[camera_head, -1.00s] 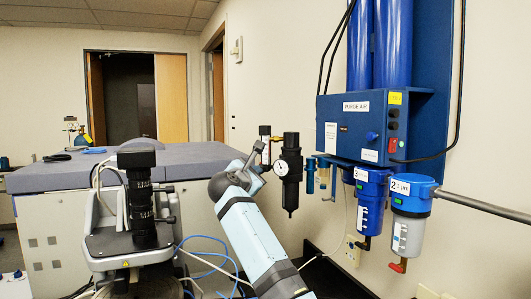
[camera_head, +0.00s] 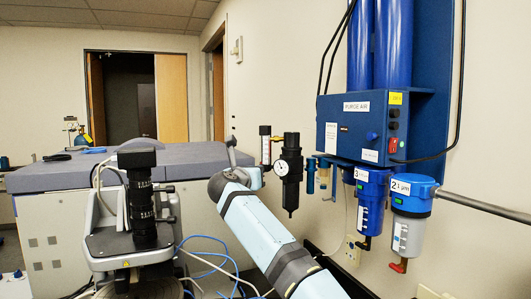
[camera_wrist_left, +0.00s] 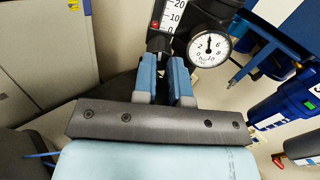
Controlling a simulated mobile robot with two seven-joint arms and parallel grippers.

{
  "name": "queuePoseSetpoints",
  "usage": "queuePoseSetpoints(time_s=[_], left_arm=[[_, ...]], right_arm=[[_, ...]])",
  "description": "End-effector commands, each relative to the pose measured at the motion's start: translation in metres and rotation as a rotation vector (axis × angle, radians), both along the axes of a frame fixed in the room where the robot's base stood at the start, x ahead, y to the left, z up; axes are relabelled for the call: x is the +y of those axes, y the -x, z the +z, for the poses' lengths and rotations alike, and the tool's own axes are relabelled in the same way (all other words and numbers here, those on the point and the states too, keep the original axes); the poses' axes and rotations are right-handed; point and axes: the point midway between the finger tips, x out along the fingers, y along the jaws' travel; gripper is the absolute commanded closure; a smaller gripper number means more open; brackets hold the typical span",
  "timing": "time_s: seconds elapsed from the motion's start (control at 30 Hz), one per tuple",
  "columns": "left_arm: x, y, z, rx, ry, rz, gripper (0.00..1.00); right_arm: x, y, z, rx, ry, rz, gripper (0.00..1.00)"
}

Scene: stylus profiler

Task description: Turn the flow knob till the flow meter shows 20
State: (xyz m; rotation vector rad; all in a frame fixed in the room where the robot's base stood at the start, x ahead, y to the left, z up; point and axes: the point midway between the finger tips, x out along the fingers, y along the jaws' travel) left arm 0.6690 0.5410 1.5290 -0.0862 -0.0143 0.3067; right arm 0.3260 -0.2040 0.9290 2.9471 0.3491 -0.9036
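The flow meter (camera_head: 265,144) is a narrow upright tube with a white scale, left of the black regulator. The left wrist view shows its scale (camera_wrist_left: 172,14) with 20, 10 and 0, and a red mark low down near 0. The dark flow knob (camera_wrist_left: 159,42) is just below the scale. My left gripper (camera_wrist_left: 162,62) has its blue fingers at the knob with only a narrow gap between them, and looks shut on it. In the head view my light blue left arm reaches up to below the meter, and the fingertips are hard to make out. My right gripper is not in view.
A round pressure gauge (camera_wrist_left: 209,47) on the black regulator (camera_head: 291,165) is close to the right of the fingers. Blue filter bowls (camera_head: 370,200) hang under the purge air panel (camera_head: 362,130). A microscope (camera_head: 140,205) stands at the left, before a grey-topped bench (camera_head: 60,174).

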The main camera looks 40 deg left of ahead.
Motion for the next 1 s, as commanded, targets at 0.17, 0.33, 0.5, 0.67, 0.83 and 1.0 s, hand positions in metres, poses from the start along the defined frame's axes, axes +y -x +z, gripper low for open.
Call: queuePoseSetpoints(time_s=[0.17,0.33,0.5,0.67,0.83,1.0], left_arm=[[0.0016,0.0005,-0.0033,0.152,-0.46,0.002,0.88],[0.0021,0.0007,-0.0036,0.301,-0.926,0.001,0.88],[0.0023,0.0007,-0.0033,0.457,-1.418,0.001,0.88],[0.0023,0.0008,-0.0026,0.597,-1.862,-0.001,0.88],[0.0013,0.0004,-0.0018,0.71,-2.232,0.0,0.88],[0.0001,-0.0001,-0.001,0.714,-2.255,0.0,0.88]], right_arm=[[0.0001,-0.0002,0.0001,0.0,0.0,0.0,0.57],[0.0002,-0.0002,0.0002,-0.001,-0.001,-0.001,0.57],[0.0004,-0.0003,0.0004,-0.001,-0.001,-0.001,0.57],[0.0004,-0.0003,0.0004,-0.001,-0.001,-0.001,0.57],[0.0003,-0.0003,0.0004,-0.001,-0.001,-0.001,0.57],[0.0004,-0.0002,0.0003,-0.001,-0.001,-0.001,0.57]])
